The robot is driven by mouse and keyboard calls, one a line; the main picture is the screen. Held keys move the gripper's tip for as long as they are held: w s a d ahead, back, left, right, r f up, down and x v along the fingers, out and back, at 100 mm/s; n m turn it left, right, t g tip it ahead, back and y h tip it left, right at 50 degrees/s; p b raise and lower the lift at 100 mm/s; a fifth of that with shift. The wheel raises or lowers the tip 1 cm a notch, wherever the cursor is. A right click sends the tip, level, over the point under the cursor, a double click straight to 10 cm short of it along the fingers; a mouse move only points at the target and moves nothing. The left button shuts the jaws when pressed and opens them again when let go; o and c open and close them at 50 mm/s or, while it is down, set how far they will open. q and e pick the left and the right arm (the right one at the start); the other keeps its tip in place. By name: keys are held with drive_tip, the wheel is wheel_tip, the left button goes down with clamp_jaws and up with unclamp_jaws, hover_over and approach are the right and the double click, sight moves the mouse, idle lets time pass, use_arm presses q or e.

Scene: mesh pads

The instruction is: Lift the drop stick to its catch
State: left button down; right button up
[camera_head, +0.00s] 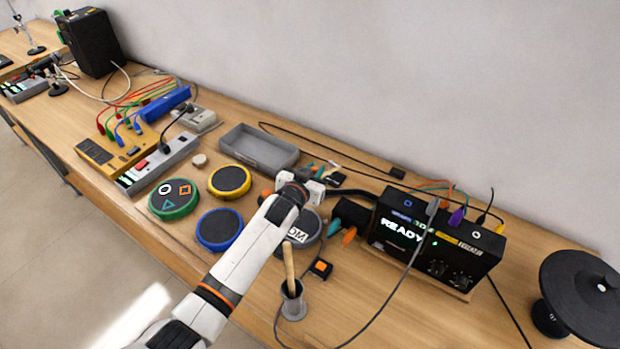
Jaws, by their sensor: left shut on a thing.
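My left arm reaches in from the bottom. Its gripper (318,188) is at the back edge of the grey pad (312,228), in front of the grey tray. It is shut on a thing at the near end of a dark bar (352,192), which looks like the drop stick. The bar runs right from the jaws, above a black block (350,213). The jaws and the exact grip are small and partly hidden by my wrist. The catch cannot be made out. My right gripper is not in view.
Green (173,199), yellow (229,181) and blue (219,229) pads lie left of my arm. A cup (292,303) with a wooden stick stands in front. A black box reading READY (432,243) stands right, with cables around it. A grey tray (258,150) lies behind.

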use_arm(q)
drive_tip(key=shift+w+d+r, duration=0.2)
drive_tip(key=shift+w+r, duration=0.05)
drive_tip(key=shift+r, duration=0.2)
drive_tip(key=shift+w+d+r, duration=0.15)
drive_tip(key=shift+w+r, duration=0.1)
drive_tip(key=shift+r, duration=0.25)
drive_tip(key=c, duration=1.3)
unclamp_jaws()
drive_tip(key=shift+f, duration=0.2)
drive_tip(key=shift+s+a, duration=0.3)
drive_tip(key=shift+s, duration=0.3)
drive_tip(key=v, duration=1)
drive_tip(key=shift+s+a+r+b, duration=0.1)
drive_tip(key=shift+s+r+b, duration=0.2)
drive_tip(key=shift+b, duration=0.1)
